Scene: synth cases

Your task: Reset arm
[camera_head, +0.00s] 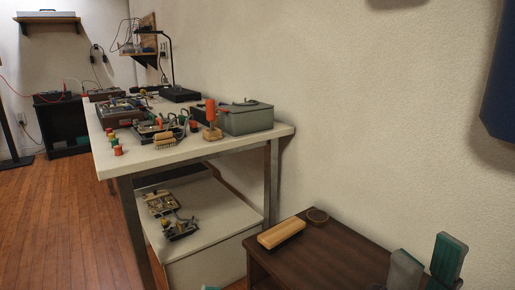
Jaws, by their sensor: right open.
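My right gripper (428,248) shows at the bottom right, with two greenish-grey fingers pointing up and apart. It is open, with nothing between the fingers. It appears in front of the dark brown low table (345,262), and I cannot tell its exact height above it. A small greenish tip shows at the bottom edge near the middle, too little to identify. My left gripper cannot be made out.
The white workbench (190,152) holds a grey box (246,118), tools and several spools. A white lower surface (222,213) carries small parts. Wooden floor (60,220) is clear at left.

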